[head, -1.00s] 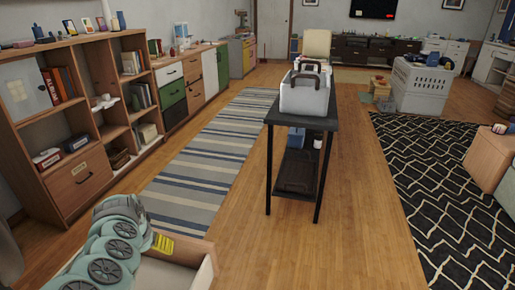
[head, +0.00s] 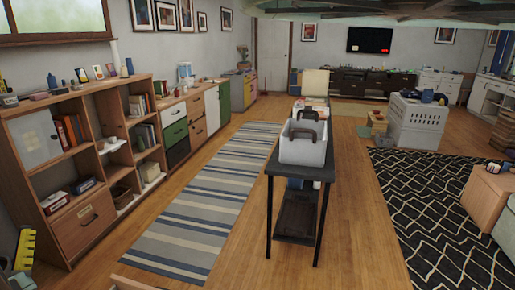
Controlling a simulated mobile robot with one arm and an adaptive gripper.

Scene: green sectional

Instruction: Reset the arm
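My gripper's fingers do not show in the head view, so I cannot see whether it is open or holds anything. A yellow piece with dark notches (head: 25,249) and grey-green parts show at the lower left edge. I cannot tell whether they belong to my arm. The rest of that shape is cut off by the frame.
A narrow dark table (head: 313,170) holding a white bin (head: 303,150) stands ahead. A wooden shelf unit (head: 84,226) lines the left wall. A striped rug (head: 205,195) and a black patterned rug (head: 425,205) flank the table. Wood floor between them is open.

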